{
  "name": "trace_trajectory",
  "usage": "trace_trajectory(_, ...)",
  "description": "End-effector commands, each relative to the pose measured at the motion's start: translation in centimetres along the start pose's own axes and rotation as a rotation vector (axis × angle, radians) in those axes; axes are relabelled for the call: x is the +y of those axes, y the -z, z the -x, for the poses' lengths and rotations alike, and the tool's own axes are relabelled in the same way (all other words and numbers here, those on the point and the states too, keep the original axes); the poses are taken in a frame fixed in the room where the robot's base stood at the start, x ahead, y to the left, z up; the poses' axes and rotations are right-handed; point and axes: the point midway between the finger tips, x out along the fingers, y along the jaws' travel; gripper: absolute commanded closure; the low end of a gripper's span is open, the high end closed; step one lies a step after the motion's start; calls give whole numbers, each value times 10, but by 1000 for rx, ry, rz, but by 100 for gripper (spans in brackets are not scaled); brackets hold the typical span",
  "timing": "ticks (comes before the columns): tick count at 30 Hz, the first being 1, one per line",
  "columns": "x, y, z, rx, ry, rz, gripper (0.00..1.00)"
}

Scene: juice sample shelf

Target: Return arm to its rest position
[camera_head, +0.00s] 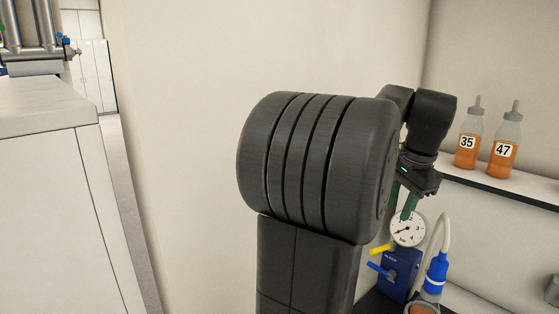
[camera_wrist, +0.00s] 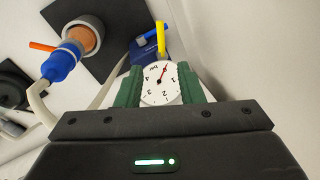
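My gripper (camera_head: 402,207) points down at the right of the head view, just above a round white pressure gauge (camera_head: 407,232). In the wrist view my gripper (camera_wrist: 158,72) shows two green fingers spread apart. The gauge dial (camera_wrist: 161,86) appears between them, with its red needle visible. The fingers look open and hold nothing that I can see; whether they touch the gauge is not clear. My dark arm covers the middle of the head view and hides part of the bench.
Below the gauge are a blue block (camera_head: 400,270), a yellow lever (camera_head: 381,249) and a blue connector (camera_head: 437,270) with a pale hose. Bottles 35 (camera_head: 468,140) and 47 (camera_head: 504,150) stand on a shelf (camera_head: 515,184) at right. A white cabinet (camera_head: 55,200) stands left.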

Motion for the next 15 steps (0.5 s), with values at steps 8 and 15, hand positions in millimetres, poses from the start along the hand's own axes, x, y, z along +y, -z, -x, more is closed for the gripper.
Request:
trace_trajectory(8,0,-1,-60,-4,-3,1,66)
trace_trajectory(15,0,-1,-108,-4,-4,0,66)
